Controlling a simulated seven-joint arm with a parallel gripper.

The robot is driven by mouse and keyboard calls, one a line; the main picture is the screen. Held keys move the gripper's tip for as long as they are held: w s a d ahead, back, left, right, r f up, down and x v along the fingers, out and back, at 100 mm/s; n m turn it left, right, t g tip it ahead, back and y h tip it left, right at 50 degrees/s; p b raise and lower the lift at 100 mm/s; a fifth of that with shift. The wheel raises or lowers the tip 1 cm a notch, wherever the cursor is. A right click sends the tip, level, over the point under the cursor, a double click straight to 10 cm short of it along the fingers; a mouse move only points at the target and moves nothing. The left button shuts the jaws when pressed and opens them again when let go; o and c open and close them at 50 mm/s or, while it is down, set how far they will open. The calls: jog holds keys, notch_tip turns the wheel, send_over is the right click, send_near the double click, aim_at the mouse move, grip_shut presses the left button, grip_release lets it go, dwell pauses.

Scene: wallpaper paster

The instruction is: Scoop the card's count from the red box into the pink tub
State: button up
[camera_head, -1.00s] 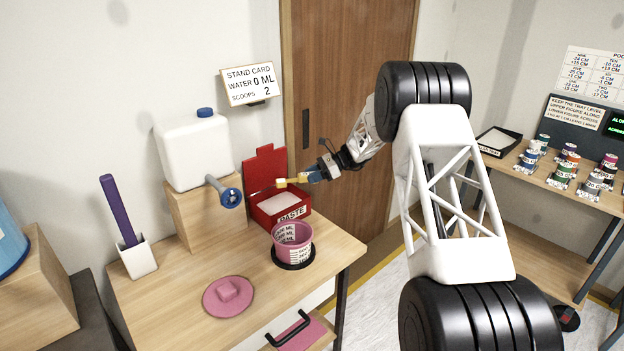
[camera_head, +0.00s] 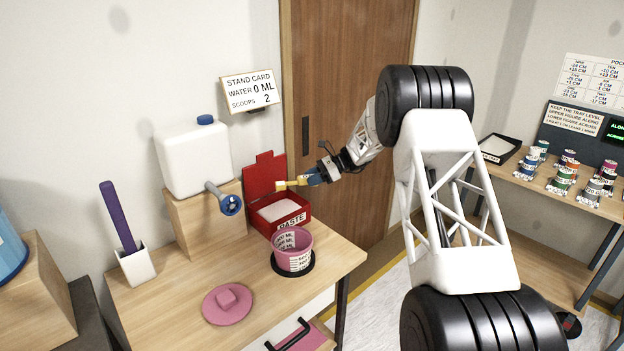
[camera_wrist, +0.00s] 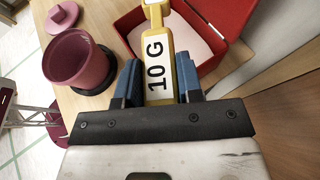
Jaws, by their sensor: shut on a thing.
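My gripper (camera_head: 316,177) is shut on a yellow scoop (camera_head: 290,184) and holds it above the red box. In the wrist view the scoop's handle (camera_wrist: 156,75) carries a "10 G" label between the blue fingers; its bowl is cut off by the top edge. The red box (camera_head: 294,219), marked PASTE, stands open with its lid up and white powder inside. The pink tub (camera_head: 293,260) stands without a lid on a black round pad (camera_head: 306,268), in front of the box. The stand card (camera_head: 250,90) on the wall reads water 0 ML, scoops 2.
A pink lid (camera_head: 227,304) lies on the table left of the tub. A white water container (camera_head: 193,158) with a blue tap (camera_head: 230,204) stands on a wooden block behind. A purple-handled tool (camera_head: 121,219) stands in a white holder at left.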

dwell(0.6)
jog(key=shift+s+d+r, duration=0.15)
jog(key=shift+s+r, duration=0.1)
jog(key=shift+s, duration=0.45)
jog(key=s+d+m+t, duration=0.3)
jog(key=s, duration=0.9)
jog(key=s+d+m+t, duration=0.2)
jog(key=s+d+t, duration=0.1)
jog(key=s, duration=0.9)
jog(key=shift+s+r+m+t, duration=0.15)
jog(key=shift+r+m+t, duration=0.1)
jog(key=shift+m+t, duration=0.15)
jog(key=shift+f, duration=0.1)
jog(key=f+m+g+y, duration=0.1)
jog(key=m+y, duration=0.1)
jog(key=m, duration=0.5)
jog(key=w+f+m+g+y, duration=0.1)
jog(key=f+m+g+y, duration=0.1)
jog(key=m, duration=0.5)
jog(key=w+f+m+g+y, duration=0.1)
jog(key=f+m+y, duration=0.1)
jog(key=m, duration=0.6)
jog(key=shift+d+f+g, duration=0.15)
jog(key=shift+d+g, duration=0.15)
jog(key=shift+g, duration=0.1)
